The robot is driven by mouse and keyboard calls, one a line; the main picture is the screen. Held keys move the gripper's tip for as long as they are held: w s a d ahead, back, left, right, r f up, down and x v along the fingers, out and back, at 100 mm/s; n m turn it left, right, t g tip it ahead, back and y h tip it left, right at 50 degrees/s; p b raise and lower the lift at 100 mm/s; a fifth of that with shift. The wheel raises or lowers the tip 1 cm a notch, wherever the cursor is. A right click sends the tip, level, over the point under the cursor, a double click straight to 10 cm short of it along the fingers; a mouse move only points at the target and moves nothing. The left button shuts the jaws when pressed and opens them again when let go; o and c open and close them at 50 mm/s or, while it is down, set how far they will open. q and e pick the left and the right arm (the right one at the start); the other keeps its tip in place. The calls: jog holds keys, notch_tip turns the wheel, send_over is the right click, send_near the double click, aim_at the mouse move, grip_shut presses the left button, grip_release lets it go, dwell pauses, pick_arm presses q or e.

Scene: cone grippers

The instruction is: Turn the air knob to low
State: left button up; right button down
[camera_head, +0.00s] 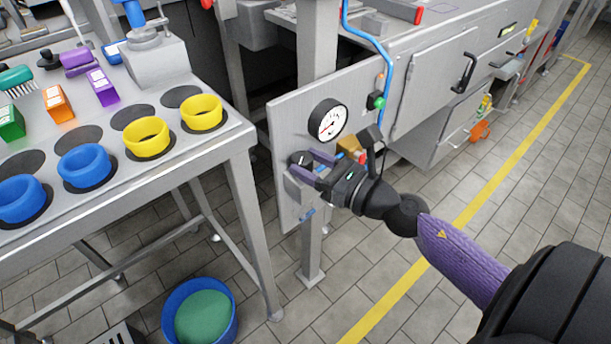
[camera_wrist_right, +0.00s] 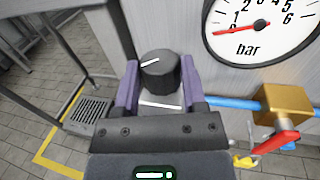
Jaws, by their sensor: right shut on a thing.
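The air knob (camera_wrist_right: 160,72) is a black round knob with a white mark on its top, on a grey metal panel (camera_head: 285,125). It also shows in the head view (camera_head: 298,158). My right gripper (camera_wrist_right: 160,85) has its two purple fingers on either side of the knob, shut on it. The same gripper (camera_head: 310,164) reaches the panel from the right in the head view. The knob's mark slants in the wrist view. A white line lies on the plate below the knob. No low label is readable. My left gripper is not in view.
A round bar gauge (camera_head: 328,120) sits just above the knob; its red needle is at the low end. A brass fitting (camera_wrist_right: 285,103), blue pipe (camera_wrist_right: 232,103) and red lever (camera_wrist_right: 275,143) lie right of the gripper. A steel table (camera_head: 170,185) with cups stands left.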

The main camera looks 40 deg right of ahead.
jog(key=n+y+b, duration=0.1)
jog(key=n+g+y+b, duration=0.2)
jog(key=y+b, duration=0.1)
jog(key=shift+w+d+f, duration=0.15)
jog(key=shift+d+f, duration=0.1)
jog(key=shift+f, duration=0.1)
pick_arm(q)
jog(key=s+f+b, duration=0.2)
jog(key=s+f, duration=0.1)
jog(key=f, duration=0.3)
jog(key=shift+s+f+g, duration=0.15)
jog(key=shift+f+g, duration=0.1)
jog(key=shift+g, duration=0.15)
pick_arm(e)
jog(key=shift+d+r+n+g+y, duration=0.1)
jog(key=shift+r+n+g+y, duration=0.15)
jog(key=shift+n+g+y, duration=0.8)
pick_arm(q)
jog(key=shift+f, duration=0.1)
pick_arm(e)
jog(key=shift+y, duration=0.25)
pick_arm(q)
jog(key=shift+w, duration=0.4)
pick_arm(e)
jog(key=shift+c, duration=2.3)
grip_release()
jog(key=shift+w, duration=0.1)
